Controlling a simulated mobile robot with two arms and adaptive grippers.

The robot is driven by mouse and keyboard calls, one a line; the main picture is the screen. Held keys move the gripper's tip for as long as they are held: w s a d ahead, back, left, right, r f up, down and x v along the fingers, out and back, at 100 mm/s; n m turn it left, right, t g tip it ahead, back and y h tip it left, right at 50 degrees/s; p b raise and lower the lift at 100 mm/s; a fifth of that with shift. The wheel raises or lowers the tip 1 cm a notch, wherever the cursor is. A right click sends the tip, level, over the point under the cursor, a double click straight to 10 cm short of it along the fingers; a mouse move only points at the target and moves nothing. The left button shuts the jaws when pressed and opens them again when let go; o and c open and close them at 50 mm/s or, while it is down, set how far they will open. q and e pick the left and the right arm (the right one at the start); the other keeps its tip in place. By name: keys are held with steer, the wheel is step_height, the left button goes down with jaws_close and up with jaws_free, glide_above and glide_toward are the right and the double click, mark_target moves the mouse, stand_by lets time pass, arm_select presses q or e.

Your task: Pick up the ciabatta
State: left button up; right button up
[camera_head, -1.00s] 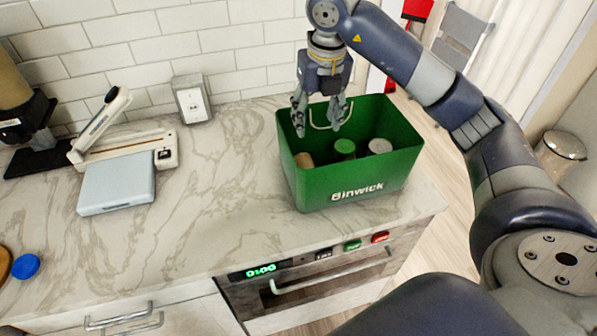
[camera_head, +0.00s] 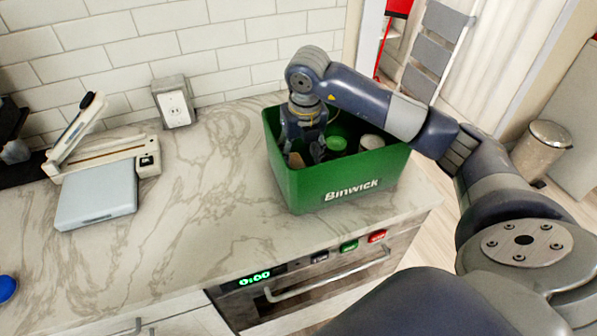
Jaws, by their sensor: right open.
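A light brown item (camera_head: 296,160), likely the ciabatta, shows in part inside the green Binwick bin (camera_head: 335,192), at its left end. Most of it is hidden by the bin's front wall and my gripper. My right gripper (camera_head: 304,154) points down into the left part of the bin with its fingers apart, right at the brown item. I cannot tell whether the fingers touch it. My left gripper is not in view.
A green-lidded jar (camera_head: 336,144) and a grey-lidded jar (camera_head: 371,142) stand in the bin, right of the gripper. The bin walls surround the gripper. The marble counter (camera_head: 210,200) between is clear.

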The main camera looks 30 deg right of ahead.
mark_target(297, 162)
steer(key=shift+w+d+f+p, duration=0.15)
steer(key=shift+f+p, duration=0.1)
steer(key=shift+f, duration=0.75)
steer(key=shift+w+a+f+p, duration=0.1)
steer(key=shift+f+p, duration=0.1)
steer(key=shift+f, duration=0.8)
steer(key=shift+w+d+f+p, duration=0.15)
steer(key=shift+f+p, duration=0.1)
steer(key=shift+f, duration=0.75)
steer(key=shift+a, duration=0.1)
steer(key=c, duration=0.7)
